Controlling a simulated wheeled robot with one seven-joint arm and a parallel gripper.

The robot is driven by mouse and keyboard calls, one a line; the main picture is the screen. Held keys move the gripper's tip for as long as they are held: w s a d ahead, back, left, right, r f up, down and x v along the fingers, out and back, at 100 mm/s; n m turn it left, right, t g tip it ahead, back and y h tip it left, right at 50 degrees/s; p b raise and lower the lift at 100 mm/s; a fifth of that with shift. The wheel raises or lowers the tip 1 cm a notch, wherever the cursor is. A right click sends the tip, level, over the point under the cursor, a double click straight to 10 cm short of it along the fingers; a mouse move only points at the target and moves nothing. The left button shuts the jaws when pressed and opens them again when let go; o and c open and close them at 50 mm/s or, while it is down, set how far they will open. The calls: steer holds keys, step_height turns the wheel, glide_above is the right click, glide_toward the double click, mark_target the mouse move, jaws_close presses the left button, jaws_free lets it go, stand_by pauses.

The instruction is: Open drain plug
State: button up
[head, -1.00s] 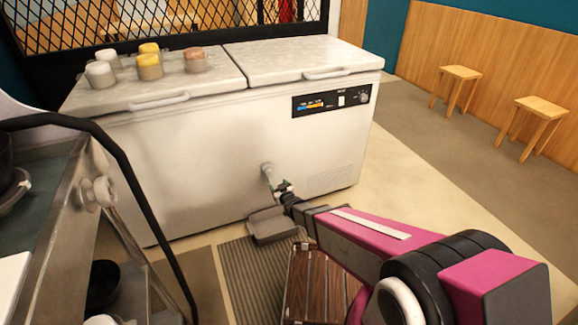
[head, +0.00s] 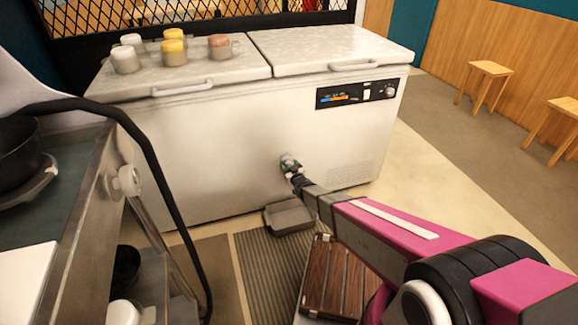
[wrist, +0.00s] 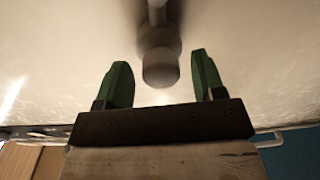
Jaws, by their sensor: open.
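The drain plug (wrist: 160,68) is a short grey cylinder on a stem. It sticks out from the front wall of the white chest freezer (head: 215,150). My gripper (wrist: 163,82) is open, with one green finger on each side of the plug's end in the wrist view. The plug shows in the gap, and I cannot tell whether either finger touches it. In the head view my gripper (head: 291,166) is up against the lower freezer front and covers most of the plug.
A grey drip tray (head: 290,216) sits on the floor below the gripper, beside a ribbed mat (head: 262,268) and a wooden slatted stool (head: 335,275). A steel counter (head: 85,190) stands close on the left. Jars (head: 173,50) stand on the freezer lid.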

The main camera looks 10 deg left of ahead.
steer(key=shift+w+a, duration=0.45)
steer(key=shift+w, duration=0.15)
steer(key=shift+c, duration=0.3)
jaws_close()
steer(key=shift+v, duration=1.1)
steer(key=shift+o, duration=0.3)
jaws_free()
steer(key=shift+s, duration=0.1)
